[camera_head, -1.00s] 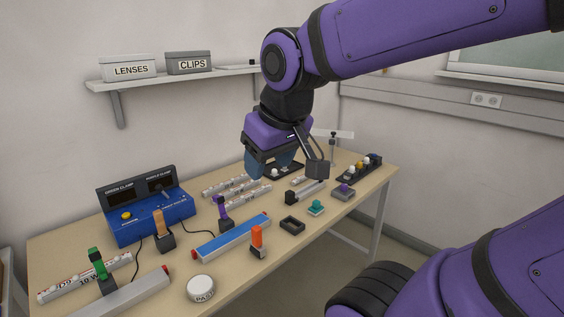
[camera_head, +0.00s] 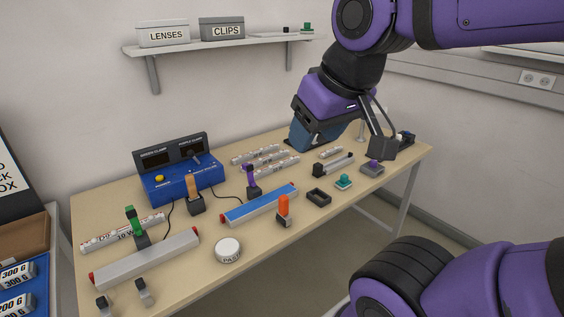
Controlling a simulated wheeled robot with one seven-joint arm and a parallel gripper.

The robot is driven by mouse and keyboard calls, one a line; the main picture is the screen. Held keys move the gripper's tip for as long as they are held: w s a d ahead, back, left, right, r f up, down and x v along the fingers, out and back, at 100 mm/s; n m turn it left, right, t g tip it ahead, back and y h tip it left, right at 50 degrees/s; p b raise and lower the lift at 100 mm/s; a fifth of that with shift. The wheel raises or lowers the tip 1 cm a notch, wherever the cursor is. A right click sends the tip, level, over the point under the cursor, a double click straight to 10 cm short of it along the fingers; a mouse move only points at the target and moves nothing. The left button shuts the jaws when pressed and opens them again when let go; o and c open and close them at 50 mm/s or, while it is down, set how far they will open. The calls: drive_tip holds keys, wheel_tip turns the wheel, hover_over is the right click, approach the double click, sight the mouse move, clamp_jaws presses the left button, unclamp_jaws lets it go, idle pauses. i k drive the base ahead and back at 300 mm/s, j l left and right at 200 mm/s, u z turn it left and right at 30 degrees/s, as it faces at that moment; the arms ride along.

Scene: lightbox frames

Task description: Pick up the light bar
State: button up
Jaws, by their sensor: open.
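Two long bars could be the light bar, and I cannot tell which is meant. One is a blue-topped bar with red ends (camera_head: 259,204) in the middle of the table. The other is a pale grey bar with red ends (camera_head: 145,259) at the front left. Both lie flat. My gripper (camera_head: 343,146) is open above the back right of the table, with its jaws spread wide. It is apart from both bars, to the right of and beyond them. No object shows between its jaws.
A blue control box (camera_head: 182,186) stands at the back left. Upright orange (camera_head: 284,207), purple (camera_head: 250,177), tan (camera_head: 193,189) and green (camera_head: 132,219) clamps stand around the bars. White printed tubes (camera_head: 264,158) lie behind. A round PAST-labelled tub (camera_head: 228,250) sits in front.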

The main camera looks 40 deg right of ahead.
sight(270, 169)
drive_tip(key=i+l+u, duration=0.15)
drive_tip(key=l, duration=0.15)
drive_tip(key=i+l+u, duration=0.1)
drive_tip(key=l, duration=0.2)
drive_tip(key=i+l+u, duration=0.15)
drive_tip(key=l, duration=0.2)
drive_tip(key=i+l+u, duration=0.15)
drive_tip(key=l, duration=0.2)
drive_tip(key=k, duration=0.05)
